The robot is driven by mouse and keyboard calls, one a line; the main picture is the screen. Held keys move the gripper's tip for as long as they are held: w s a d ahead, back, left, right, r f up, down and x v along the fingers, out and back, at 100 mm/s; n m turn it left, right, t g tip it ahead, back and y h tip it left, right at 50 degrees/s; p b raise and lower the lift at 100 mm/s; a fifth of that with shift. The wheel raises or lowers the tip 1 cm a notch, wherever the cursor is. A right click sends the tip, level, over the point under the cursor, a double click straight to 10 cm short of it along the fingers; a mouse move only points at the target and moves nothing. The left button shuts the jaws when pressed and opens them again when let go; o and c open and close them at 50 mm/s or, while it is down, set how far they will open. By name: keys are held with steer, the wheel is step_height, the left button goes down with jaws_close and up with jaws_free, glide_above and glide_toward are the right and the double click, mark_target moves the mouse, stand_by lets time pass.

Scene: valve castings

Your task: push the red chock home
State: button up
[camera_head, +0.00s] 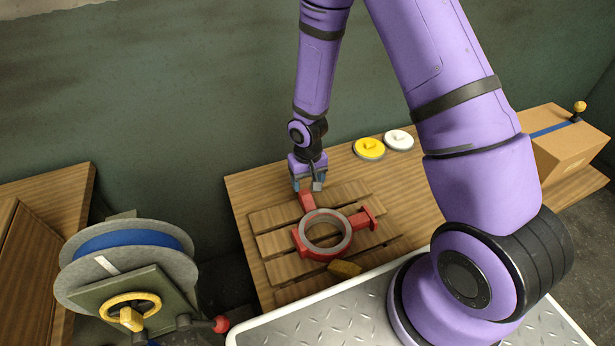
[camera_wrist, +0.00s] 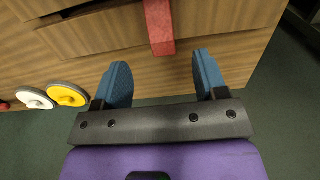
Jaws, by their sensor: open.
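The red chock (camera_head: 307,201) is a plain red block on the slatted wooden pallet (camera_head: 265,222), at the far side of the red valve casting (camera_head: 300,243) with its grey ring. I cannot tell whether it touches the casting. In the wrist view the chock (camera_wrist: 159,25) runs down from the top edge, its near end lying between and beyond my fingertips. My gripper (camera_head: 308,187) is open just behind the chock's far end. Its two blue fingers also show in the wrist view (camera_wrist: 161,62), with nothing between them.
A yellow disc (camera_head: 369,148) and a white disc (camera_head: 398,140) lie at the table's back right. A cardboard box (camera_head: 565,150) stands further right. A blue reel with a yellow handwheel (camera_head: 131,311) stands at the left. The table (camera_head: 240,190) left of my gripper is clear.

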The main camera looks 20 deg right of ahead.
mark_target(308, 200)
step_height(308, 200, down, 10)
steer(key=shift+r, duration=0.1)
stand_by(0.4)
steer(key=c, duration=0.9)
steer(key=o, duration=0.9)
step_height(308, 200, up, 11)
steer(key=shift+f, duration=0.15)
